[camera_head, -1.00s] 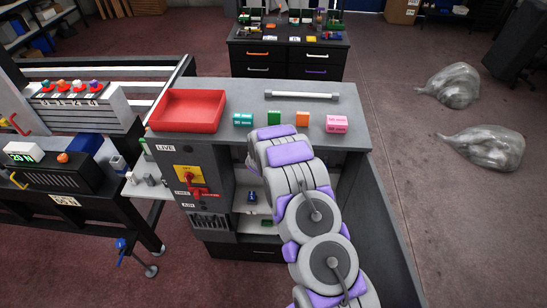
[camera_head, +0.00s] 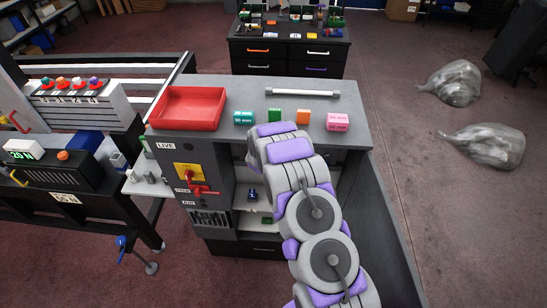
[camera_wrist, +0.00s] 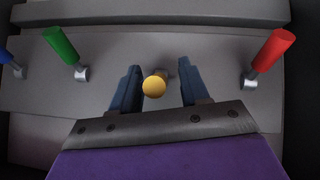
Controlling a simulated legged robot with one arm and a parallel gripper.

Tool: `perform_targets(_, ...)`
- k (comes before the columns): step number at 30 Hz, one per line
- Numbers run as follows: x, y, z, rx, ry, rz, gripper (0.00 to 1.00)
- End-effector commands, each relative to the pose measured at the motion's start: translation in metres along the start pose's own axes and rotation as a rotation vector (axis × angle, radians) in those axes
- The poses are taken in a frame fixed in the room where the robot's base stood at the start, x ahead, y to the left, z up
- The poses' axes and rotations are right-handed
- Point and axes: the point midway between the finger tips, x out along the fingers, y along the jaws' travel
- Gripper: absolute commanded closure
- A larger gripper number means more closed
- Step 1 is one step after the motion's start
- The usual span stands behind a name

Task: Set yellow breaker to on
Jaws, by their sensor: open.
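In the wrist view, the yellow breaker (camera_wrist: 154,86) shows as a round yellow knob end-on, with a small metal base just behind it. My gripper (camera_wrist: 160,82) is open, with one dark finger on each side of the yellow knob. Whether a finger touches it I cannot tell. A green breaker (camera_wrist: 60,45) stands to the left and a red breaker (camera_wrist: 271,50) to the right, each a coloured handle on a metal base. A blue breaker (camera_wrist: 4,55) is cut by the left edge. In the head view my arm hides the gripper and the yellow breaker.
In the head view, a red tray (camera_head: 187,124) and several small coloured blocks, such as a pink one (camera_head: 337,122), sit on the cabinet top (camera_head: 240,92). A yellow panel with a red rotary handle (camera_head: 203,191) is on the cabinet front, left of an open shelf.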

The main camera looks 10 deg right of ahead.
Motion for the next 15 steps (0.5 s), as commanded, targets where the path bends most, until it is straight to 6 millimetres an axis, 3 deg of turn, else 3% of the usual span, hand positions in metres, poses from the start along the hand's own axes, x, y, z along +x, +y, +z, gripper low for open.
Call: perform_targets(15, -0.062, -0.002, 0.000, -0.002, 0.000, -0.002, 0.55)
